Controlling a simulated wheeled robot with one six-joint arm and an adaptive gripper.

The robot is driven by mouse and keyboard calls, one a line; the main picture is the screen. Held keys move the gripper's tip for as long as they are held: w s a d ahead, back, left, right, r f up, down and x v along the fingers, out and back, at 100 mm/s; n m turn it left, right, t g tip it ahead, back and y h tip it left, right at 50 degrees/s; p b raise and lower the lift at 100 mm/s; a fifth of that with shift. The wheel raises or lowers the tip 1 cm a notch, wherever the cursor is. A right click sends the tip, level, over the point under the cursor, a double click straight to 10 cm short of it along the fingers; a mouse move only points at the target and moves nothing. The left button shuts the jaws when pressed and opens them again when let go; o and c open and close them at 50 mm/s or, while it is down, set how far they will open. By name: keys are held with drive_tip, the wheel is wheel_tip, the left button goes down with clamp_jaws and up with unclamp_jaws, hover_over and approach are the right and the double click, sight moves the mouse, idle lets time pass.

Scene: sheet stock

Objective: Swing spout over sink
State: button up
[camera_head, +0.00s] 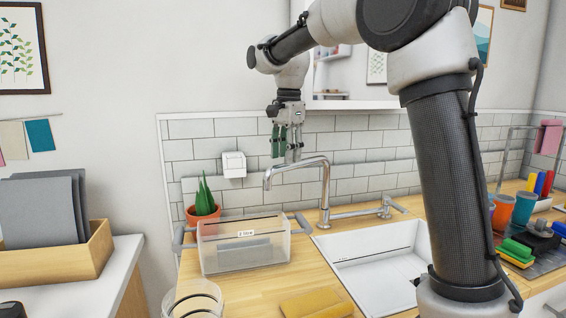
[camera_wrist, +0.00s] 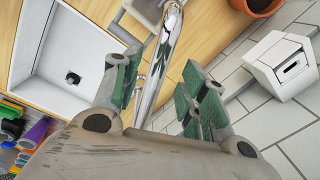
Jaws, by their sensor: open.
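The chrome spout (camera_head: 302,165) rises from a tap at the back of the counter. It arches to the left, so its outlet hangs over the wooden counter near the clear box, left of the white sink (camera_head: 365,277). My gripper (camera_head: 287,156) is open and points down, its green-padded fingertips close above the spout's arch. In the wrist view the spout (camera_wrist: 164,58) runs between the two spread fingers of my gripper (camera_wrist: 163,70); whether either finger touches it I cannot tell. The sink (camera_wrist: 62,62) with its dark drain shows at the left there.
A clear box (camera_head: 245,250) and a potted plant (camera_head: 203,205) stand left of the tap. A white wall box (camera_head: 233,164) is on the tiles behind. A yellow cloth (camera_head: 317,303) lies in front. Cups (camera_head: 513,212) and coloured items stand right of the sink.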

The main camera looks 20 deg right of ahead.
drive_tip(key=shift+f, duration=1.5)
clamp_jaws()
